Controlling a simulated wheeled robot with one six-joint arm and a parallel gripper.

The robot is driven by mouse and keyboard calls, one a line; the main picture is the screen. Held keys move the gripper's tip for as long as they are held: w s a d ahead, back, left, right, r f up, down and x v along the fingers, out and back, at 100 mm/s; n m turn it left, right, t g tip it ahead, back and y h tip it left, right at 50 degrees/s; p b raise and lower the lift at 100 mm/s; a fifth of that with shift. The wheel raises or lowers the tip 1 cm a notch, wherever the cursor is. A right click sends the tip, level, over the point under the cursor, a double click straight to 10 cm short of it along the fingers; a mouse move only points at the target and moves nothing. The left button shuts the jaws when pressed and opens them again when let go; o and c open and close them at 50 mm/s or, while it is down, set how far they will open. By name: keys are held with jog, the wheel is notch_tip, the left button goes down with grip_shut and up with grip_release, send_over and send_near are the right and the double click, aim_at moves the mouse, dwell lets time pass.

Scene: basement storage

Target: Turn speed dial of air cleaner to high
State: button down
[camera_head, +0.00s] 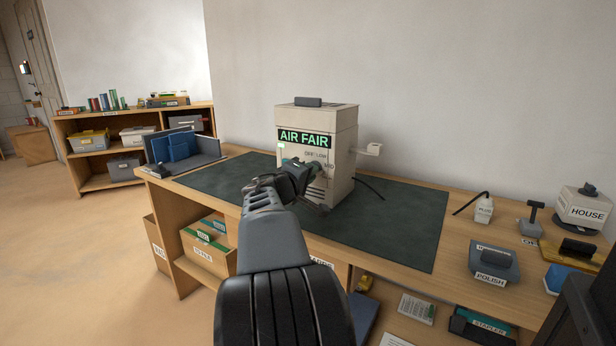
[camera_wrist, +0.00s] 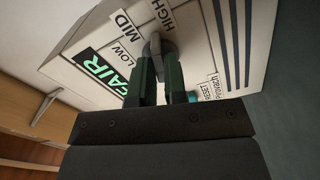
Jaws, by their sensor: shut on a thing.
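The air cleaner (camera_head: 343,165) is a beige box with a green AIR FAIR sign, standing upright on a dark mat. In the wrist view, the air cleaner front (camera_wrist: 92,82) shows the LOW, MID and HIGH labels around the grey speed dial (camera_wrist: 158,42). My gripper (camera_wrist: 162,62) is shut on this dial, with one dark green finger on each side. I cannot tell for sure which label the dial points at. In the head view my gripper (camera_head: 312,172) reaches the cleaner's front and hides the dial.
The dark green mat (camera_head: 408,227) is mostly clear around the cleaner. A black cord (camera_head: 371,188) lies to its right. A POLISH box (camera_head: 493,262) and a HOUSE box (camera_head: 584,210) stand at right.

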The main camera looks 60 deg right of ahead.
jog(key=shift+r, duration=0.1)
jog(key=c, duration=1.2)
grip_release()
jog(key=shift+o, duration=0.2)
jog(key=shift+a, duration=0.1)
jog(key=a+p, duration=0.2)
jog(key=a, duration=1.1)
jog(key=shift+a, duration=0.3)
jog(key=shift+w, duration=0.1)
